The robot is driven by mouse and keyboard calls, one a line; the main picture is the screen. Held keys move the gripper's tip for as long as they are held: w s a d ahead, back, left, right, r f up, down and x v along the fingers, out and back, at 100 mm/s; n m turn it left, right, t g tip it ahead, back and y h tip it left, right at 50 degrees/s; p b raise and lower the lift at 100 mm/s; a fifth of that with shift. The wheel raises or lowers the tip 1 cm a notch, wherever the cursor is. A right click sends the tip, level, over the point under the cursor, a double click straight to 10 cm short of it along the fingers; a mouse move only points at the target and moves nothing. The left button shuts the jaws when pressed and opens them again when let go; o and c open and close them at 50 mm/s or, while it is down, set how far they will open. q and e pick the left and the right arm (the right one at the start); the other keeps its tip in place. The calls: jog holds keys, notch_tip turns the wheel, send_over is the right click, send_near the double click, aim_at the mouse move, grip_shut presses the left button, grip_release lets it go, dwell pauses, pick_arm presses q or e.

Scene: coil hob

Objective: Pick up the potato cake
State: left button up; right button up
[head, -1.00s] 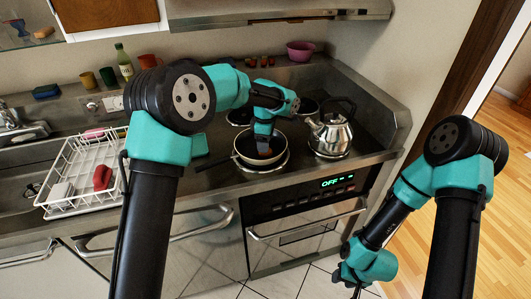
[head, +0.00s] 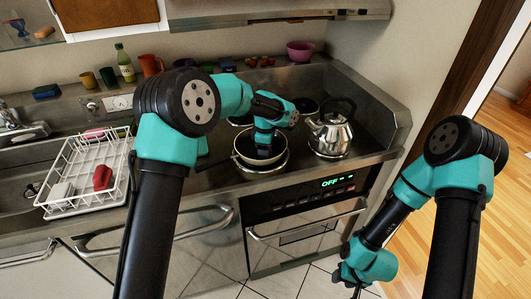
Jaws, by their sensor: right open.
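The frying pan (head: 243,147) sits on the front left part of the hob, its dark handle pointing left. My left gripper (head: 264,151) points down into the pan, its fingertips low over the pan's inside. I cannot make out the potato cake now; the gripper covers that part of the pan. The fingers are too small and dark to tell whether they hold anything. My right gripper (head: 357,287) is open, low in front of the oven and away from the pan, partly cut off at the picture's lower edge.
A steel kettle (head: 331,132) stands just right of the pan. A white dish rack (head: 88,172) with a red item stands left on the counter. Cups, a green bottle (head: 125,63) and a pink bowl (head: 300,50) line the back ledge. The oven front (head: 303,230) is below.

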pick_arm(q)
jog(key=c, duration=0.3)
jog(key=shift+r, duration=0.15)
jog(key=shift+c, duration=0.2)
jog(key=shift+r, duration=1.35)
jog(key=s+d+r, duration=0.1)
jog(key=s+r, duration=0.1)
jog(key=s, duration=1.4)
jog(key=shift+d, duration=0.25)
